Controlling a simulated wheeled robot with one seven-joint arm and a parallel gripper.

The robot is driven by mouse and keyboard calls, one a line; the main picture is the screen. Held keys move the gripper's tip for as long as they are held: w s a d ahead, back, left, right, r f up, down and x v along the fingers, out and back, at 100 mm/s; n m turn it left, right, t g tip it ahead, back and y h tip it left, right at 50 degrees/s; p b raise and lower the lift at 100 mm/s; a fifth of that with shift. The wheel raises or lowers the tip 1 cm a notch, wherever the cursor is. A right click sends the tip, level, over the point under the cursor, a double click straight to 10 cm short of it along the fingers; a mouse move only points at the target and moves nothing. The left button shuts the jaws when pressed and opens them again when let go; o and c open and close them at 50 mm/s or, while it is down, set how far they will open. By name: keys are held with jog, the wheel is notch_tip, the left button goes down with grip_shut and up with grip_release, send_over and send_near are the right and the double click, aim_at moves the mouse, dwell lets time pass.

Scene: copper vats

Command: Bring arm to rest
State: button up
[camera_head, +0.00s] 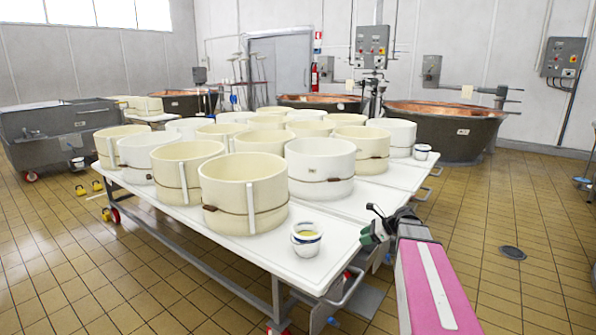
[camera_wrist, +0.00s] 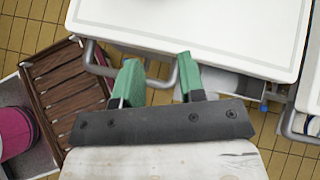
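My gripper (camera_head: 376,228) is at the end of my pink arm, at the right front corner of the white table (camera_head: 345,205). In the wrist view, its two green fingers (camera_wrist: 160,75) stand apart with nothing between them, so it is open and empty. The fingertips point at the table's edge, and the white tabletop (camera_wrist: 200,30) fills the top of that view. How high the fingers are above or beside the edge cannot be told.
A small white cup (camera_head: 306,238) stands on the table's near corner, left of my gripper. Several cream round moulds (camera_head: 245,200) crowd the tabletop. Copper vats (camera_head: 440,130) stand behind. The tiled floor on the right is open around a drain (camera_head: 512,253).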

jog(key=s+a+f+n+g+h, duration=0.2)
jog(key=s+a+f+n+h, duration=0.1)
jog(key=s+n, duration=0.5)
jog(key=s+a+f+n+g+h, duration=0.1)
jog(key=s+a+f+n+h, duration=0.3)
jog(key=n, duration=0.7)
jog(key=s+f+h, duration=0.2)
jog(key=s+f, duration=0.2)
jog(key=s, duration=0.1)
jog(key=shift+s+a+n+g, duration=0.15)
jog(key=shift+s+n+g, duration=0.05)
jog(key=shift+n+g, duration=0.2)
